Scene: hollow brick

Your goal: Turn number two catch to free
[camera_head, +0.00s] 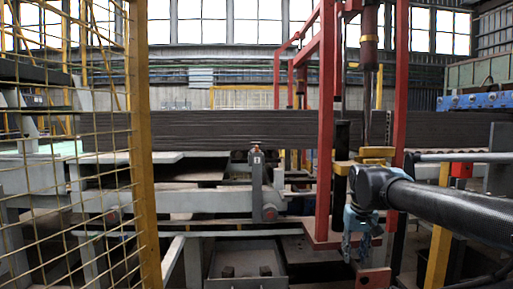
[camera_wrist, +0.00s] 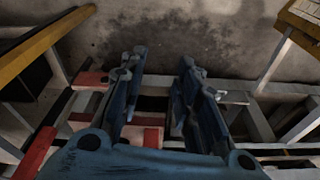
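The number two catch (camera_head: 257,183) is a grey upright lever with a small white numbered plate near its top and an orange-red tip. It stands on the machine frame near the middle of the head view, with a round pivot at its foot. My gripper (camera_head: 357,243) hangs fingers-down to the right of the catch, clearly apart from it. In the wrist view, its two blue fingers (camera_wrist: 161,62) are spread with nothing between them. I cannot make out the catch in the wrist view.
A red upright frame (camera_head: 325,120) stands between the catch and my gripper. A long dark clay bar (camera_head: 220,131) runs behind them. A yellow mesh guard (camera_head: 146,150) is at the left. In the wrist view, bare floor (camera_wrist: 180,30) and yellow rails (camera_wrist: 45,45) show below.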

